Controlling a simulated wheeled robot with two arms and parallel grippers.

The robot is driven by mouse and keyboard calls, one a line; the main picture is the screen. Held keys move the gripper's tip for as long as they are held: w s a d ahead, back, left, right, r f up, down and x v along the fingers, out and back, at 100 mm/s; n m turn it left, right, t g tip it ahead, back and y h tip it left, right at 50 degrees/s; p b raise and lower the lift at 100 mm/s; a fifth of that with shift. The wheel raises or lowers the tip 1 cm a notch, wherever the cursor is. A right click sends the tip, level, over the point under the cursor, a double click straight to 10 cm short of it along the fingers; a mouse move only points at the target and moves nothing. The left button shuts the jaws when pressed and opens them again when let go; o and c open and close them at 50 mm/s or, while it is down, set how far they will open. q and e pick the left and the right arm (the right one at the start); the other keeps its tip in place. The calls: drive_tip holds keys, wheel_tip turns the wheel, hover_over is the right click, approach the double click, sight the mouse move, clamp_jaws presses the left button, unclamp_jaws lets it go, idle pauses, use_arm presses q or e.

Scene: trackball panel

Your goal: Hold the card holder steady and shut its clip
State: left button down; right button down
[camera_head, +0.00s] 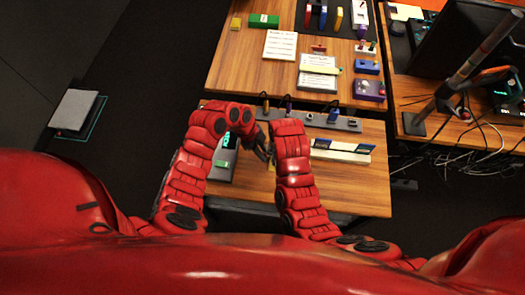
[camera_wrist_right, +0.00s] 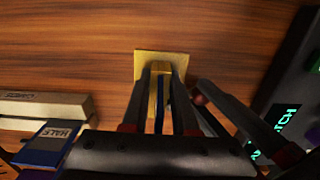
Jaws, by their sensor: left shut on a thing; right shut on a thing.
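The card holder (camera_wrist_right: 176,60) is a small brass-yellow piece with a square base plate flat on the wooden table and an upright part rising from it. A dark blue strip shows beside the upright part. In the head view only a yellow bit of the holder (camera_head: 271,166) shows between my arms. My right gripper (camera_wrist_right: 163,95) is shut on the upright part, with one dark finger on each side. My left gripper (camera_head: 262,150) comes in from the other side and is shut at the holder; its dark fingers show right of it in the wrist view. The clip's exact position is hidden by the fingers.
A dark device with green lettering (camera_wrist_right: 290,115) stands at the right in the wrist view. A cream block (camera_wrist_right: 45,104) and a blue "HALF" card (camera_wrist_right: 50,143) lie at the left. A grey strip with upright parts (camera_head: 345,124) runs behind my arms in the head view.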

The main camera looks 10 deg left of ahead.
use_arm(q)
drive_tip(key=shift+s+d+n, duration=0.1)
drive_tip(key=shift+s+n, duration=0.1)
drive_tip(key=shift+n, duration=0.2)
drive_tip(key=c, duration=0.7)
unclamp_jaws()
drive_tip(key=shift+r, duration=0.1)
drive_tip(key=v, duration=1.1)
drive_tip(key=shift+a+r, duration=0.25)
drive_tip(key=shift+r, duration=0.1)
